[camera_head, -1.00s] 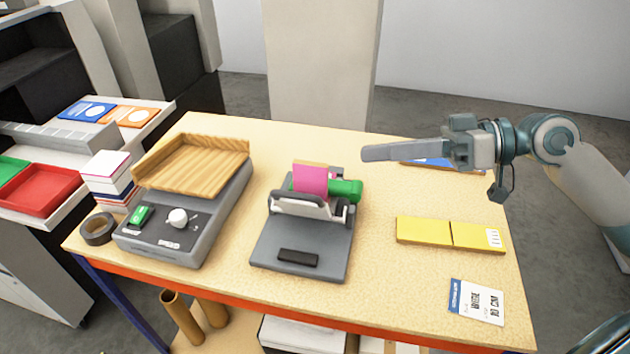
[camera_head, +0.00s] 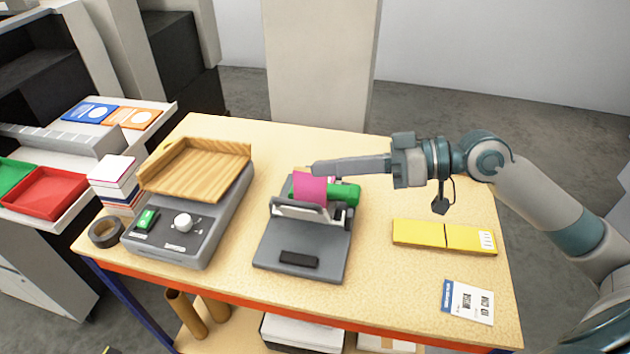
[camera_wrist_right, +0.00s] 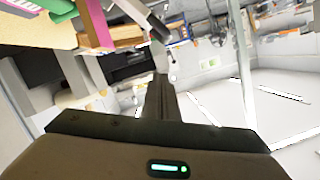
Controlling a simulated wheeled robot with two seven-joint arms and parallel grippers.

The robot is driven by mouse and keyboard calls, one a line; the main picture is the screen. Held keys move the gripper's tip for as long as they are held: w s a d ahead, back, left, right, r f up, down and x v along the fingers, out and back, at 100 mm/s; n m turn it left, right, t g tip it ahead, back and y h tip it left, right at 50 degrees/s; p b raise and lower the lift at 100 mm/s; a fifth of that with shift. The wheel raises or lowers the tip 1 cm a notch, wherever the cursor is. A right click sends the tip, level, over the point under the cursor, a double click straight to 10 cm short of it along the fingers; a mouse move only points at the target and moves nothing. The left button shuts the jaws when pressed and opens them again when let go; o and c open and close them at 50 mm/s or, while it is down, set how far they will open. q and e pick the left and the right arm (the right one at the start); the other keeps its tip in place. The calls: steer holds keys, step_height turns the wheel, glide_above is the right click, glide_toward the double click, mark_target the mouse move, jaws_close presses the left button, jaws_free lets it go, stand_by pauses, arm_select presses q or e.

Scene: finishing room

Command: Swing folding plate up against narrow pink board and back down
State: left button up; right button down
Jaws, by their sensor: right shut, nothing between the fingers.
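A grey folding device stands mid-table. Its flat plate (camera_head: 310,240) lies low towards the front, with a black pad (camera_head: 299,258) on it. The narrow pink board (camera_head: 309,189) stands up at its back, beside a green cylinder (camera_head: 345,193); it also shows at the top of the wrist view (camera_wrist_right: 97,22). My right gripper (camera_head: 316,168) is shut and empty, its long fingers pointing left, with the tips at the board's upper right edge. I cannot tell whether they touch it. My left gripper is out of view.
A grey machine with a wooden tray (camera_head: 190,168) stands to the left, beside a tape roll (camera_head: 106,232). The table's front right is mostly clear.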

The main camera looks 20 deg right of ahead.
mark_target(315, 213)
steer(key=shift+w+a+f+p, duration=0.2)
steer(key=shift+a+f+p, duration=0.2)
steer(key=shift+a, duration=0.25)
steer(key=shift+w+a+f+p, duration=0.2)
steer(key=shift+a+f+p, duration=0.15)
steer(key=shift+a, duration=0.25)
steer(key=shift+s+a+f+p, duration=0.1)
steer(key=shift+s+f+p, duration=0.15)
steer(key=shift+f, duration=0.2)
steer(key=shift+s+a+f+p, duration=0.1)
steer(key=shift+s+f+p, duration=0.1)
steer(key=shift+f, duration=0.25)
steer(key=shift+s+a+f, duration=0.1)
steer(key=shift+f, duration=0.35)
